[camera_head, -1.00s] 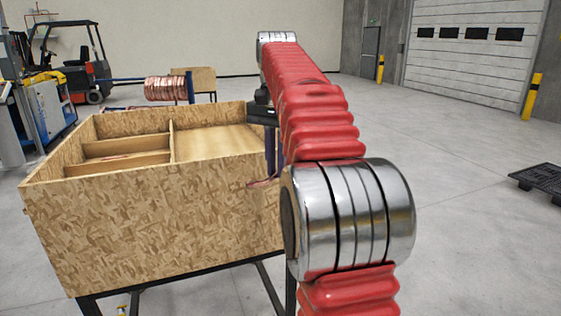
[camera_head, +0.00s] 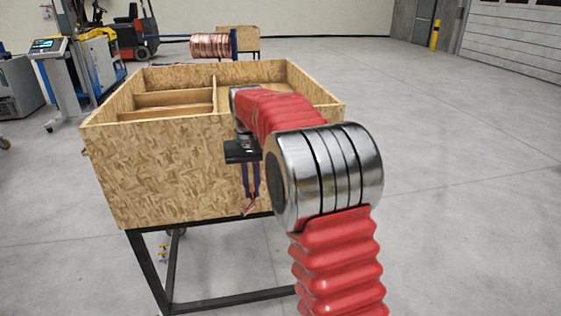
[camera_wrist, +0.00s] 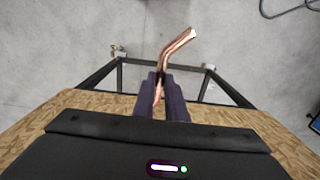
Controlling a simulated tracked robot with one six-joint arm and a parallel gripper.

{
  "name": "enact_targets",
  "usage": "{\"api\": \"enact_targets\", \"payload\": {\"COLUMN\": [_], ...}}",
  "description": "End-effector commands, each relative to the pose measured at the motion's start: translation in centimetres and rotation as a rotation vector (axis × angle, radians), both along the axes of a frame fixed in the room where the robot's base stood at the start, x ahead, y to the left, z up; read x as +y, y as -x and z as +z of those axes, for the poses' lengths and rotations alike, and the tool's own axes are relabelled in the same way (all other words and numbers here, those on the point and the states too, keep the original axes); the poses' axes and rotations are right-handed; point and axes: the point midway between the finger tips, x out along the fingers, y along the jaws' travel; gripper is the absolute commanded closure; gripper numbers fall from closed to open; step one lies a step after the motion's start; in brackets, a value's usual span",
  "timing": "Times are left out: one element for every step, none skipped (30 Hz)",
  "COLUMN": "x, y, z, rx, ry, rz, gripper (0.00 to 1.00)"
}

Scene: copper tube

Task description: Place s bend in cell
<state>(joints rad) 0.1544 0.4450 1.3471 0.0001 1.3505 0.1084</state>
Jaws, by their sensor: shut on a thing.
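In the wrist view a bent copper tube (camera_wrist: 172,50) is held between the two dark fingers of my gripper (camera_wrist: 163,88). Its open end points up and to the right. In the head view my gripper (camera_head: 250,190) hangs in front of the near wall of a wooden box (camera_head: 165,170), outside it, with the fingers pointing down. The tube (camera_head: 249,210) shows there only as a small copper strip at the fingertips. The box has compartments at the left, split by a divider (camera_head: 175,98), and a larger space at the right, partly hidden by my arm. The cell floors are hard to see.
The box stands on a dark metal frame (camera_head: 232,296). Behind it are a copper coil (camera_head: 210,46), another wooden box (camera_head: 240,38) and a forklift (camera_head: 132,35). A console (camera_head: 50,60) stands at the left. The floor at the right is clear.

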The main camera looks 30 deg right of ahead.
Motion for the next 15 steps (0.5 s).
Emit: {"api": "enact_targets", "payload": {"x": [1.9, 2.9, 4.1, 5.0, 5.8, 6.8, 7.5, 8.0, 8.6, 8.9, 9.2, 9.4, 9.5, 9.6, 9.6], "y": [-0.1, -0.2, -0.2, -0.2, -0.2, -0.1, 0.0, 0.0, 0.1, 0.2, 0.2, 0.2, 0.2, 0.3, 0.3], "z": [-1.6, -2.5, -3.6, -4.4, -5.1, -6.0, -6.5, -7.0, -7.5, -7.8, -8.0, -8.2, -8.3, -8.3, -8.4], "rx": [0.005, 0.004, 0.003, 0.003, 0.003, 0.002, 0.003, 0.001, 0.002, 0.001, -0.001, -0.001, -0.001, -0.001, -0.001], "ry": [0.0, 0.0, 0.0, 0.0, 0.0, 0.0, 0.0, -0.001, 0.0, 0.0, 0.0, 0.0, 0.0, 0.0, 0.0], "rz": [0.051, 0.08, 0.115, 0.142, 0.164, 0.191, 0.208, 0.224, 0.24, 0.249, 0.256, 0.262, 0.265, 0.267, 0.268], "gripper": [1.0, 1.0, 1.0, 1.0, 1.0, 1.0, 1.0, 1.0, 1.0, 1.0, 1.0, 1.0, 1.0, 1.0, 1.0]}}
